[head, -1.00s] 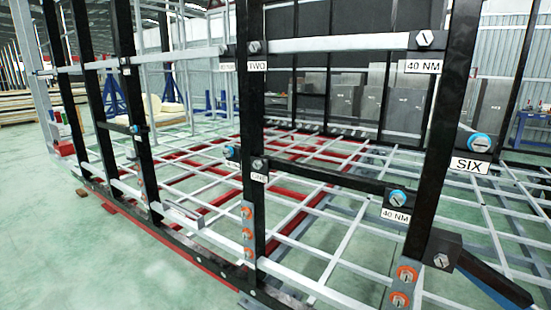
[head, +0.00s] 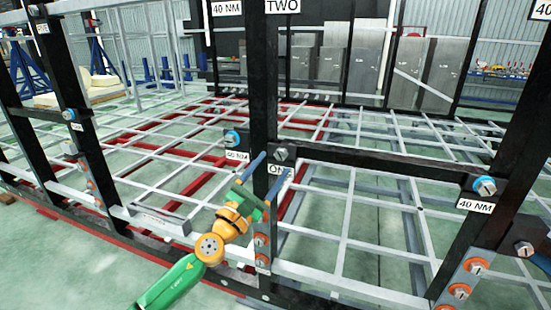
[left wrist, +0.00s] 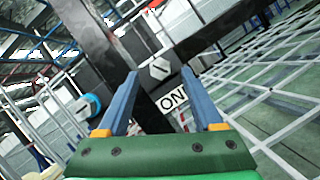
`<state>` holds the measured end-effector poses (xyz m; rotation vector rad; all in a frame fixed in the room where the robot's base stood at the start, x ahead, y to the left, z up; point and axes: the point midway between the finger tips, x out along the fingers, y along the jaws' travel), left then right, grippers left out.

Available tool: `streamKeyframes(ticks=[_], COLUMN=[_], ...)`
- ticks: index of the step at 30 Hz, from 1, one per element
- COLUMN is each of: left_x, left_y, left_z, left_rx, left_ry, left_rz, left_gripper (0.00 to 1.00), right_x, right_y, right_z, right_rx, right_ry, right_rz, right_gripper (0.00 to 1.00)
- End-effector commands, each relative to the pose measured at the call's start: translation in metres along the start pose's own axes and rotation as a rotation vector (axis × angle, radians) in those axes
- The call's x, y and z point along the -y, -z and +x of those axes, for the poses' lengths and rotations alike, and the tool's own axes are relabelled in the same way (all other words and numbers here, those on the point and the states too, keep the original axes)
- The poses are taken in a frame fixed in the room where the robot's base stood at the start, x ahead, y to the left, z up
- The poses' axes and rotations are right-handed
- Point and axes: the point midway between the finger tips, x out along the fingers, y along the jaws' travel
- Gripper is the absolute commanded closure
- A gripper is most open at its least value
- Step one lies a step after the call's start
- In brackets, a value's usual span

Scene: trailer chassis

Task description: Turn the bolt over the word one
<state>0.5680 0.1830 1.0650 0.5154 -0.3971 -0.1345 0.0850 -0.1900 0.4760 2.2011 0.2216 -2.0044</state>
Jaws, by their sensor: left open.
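The grey hex bolt (head: 281,154) sits on the black upright post, just above the white label reading ONE (head: 282,169). In the left wrist view the bolt (left wrist: 158,69) shows between and beyond the fingertips, with the label (left wrist: 172,99) below it, partly behind a finger. My left gripper (head: 276,163), with blue fingers on a green body, is open and empty in front of the post. It points at the bolt and appears apart from it. It also fills the lower left wrist view (left wrist: 160,74). My right gripper is not in view.
A blue-ringed bolt (head: 233,137) with a 40 NM label is left of the post. Another blue-ringed bolt (head: 485,186) is at the right end of the black crossbar (head: 390,169). Orange-ringed bolts (head: 261,240) line the lower bracket. The white lattice (head: 370,230) lies behind.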

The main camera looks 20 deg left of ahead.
Motion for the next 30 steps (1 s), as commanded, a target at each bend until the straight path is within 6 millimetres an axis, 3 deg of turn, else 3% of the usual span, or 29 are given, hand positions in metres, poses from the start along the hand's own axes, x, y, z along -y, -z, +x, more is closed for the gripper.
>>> streamKeyframes(ticks=[6,13,14,21,30], left_x=[0.001,0.001,0.001,0.001,0.002], left_y=[0.001,0.001,0.001,0.001,0.002], left_z=[0.028,0.03,0.03,0.03,0.03], left_rx=[-0.001,-0.002,-0.002,-0.002,-0.003], left_ry=[0.0,0.002,0.002,0.002,-0.007], left_rz=[-0.001,-0.002,-0.002,-0.003,-0.027], left_gripper=[0.32,0.32,0.35,1.0,1.0], right_x=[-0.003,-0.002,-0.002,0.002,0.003], right_y=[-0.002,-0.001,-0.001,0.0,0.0], right_z=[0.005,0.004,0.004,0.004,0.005], right_rx=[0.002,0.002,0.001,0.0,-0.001], right_ry=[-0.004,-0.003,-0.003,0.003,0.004], right_rz=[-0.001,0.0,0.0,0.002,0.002], right_gripper=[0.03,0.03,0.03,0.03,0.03])
